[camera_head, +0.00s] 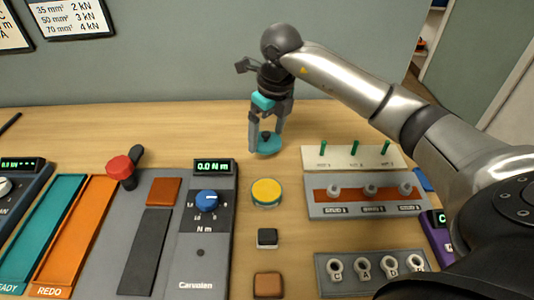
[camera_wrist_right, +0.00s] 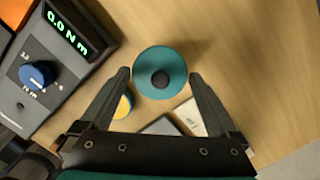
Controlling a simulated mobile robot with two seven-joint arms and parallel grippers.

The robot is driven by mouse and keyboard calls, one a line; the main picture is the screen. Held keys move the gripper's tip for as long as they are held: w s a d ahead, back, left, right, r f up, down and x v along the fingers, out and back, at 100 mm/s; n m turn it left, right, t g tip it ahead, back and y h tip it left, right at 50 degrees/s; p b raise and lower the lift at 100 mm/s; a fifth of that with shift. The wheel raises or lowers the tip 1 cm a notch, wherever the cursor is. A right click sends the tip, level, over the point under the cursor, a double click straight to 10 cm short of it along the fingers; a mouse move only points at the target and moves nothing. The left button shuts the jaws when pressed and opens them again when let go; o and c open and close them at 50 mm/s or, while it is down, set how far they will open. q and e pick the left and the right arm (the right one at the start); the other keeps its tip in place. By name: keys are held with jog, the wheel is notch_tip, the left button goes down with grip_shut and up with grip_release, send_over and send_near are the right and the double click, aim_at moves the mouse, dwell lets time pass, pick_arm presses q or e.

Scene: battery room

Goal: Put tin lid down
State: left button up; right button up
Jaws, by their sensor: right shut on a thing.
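The tin lid (camera_head: 268,148) is a teal disc with a dark knob in its middle. It also shows in the right wrist view (camera_wrist_right: 160,58), between the two fingertips. My right gripper (camera_head: 267,148) points down and is shut on the lid, with its fingers at opposite sides of the disc. The lid is low over the bare wood behind the tin; I cannot tell whether it touches the bench. The open tin (camera_head: 266,192), round with yellow contents, stands in front of the lid. In the right wrist view the tin (camera_wrist_right: 123,106) is partly hidden by a finger. My left gripper is not in view.
A torque tester (camera_head: 206,240) with a blue dial stands left of the tin. A rack of green-topped pins (camera_head: 350,157) and a grey terminal holder (camera_head: 365,209) are to the right. A small black block (camera_head: 267,238) lies in front. The wood (camera_head: 200,130) behind the tester is clear.

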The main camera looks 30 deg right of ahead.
aim_at(266, 160)
jog(key=shift+f, duration=1.1)
notch_tip(266, 160, down, 3)
jog(key=shift+f+b, duration=0.2)
jog(key=shift+b, duration=0.25)
jog(key=shift+f, duration=0.1)
jog(key=o, duration=0.9)
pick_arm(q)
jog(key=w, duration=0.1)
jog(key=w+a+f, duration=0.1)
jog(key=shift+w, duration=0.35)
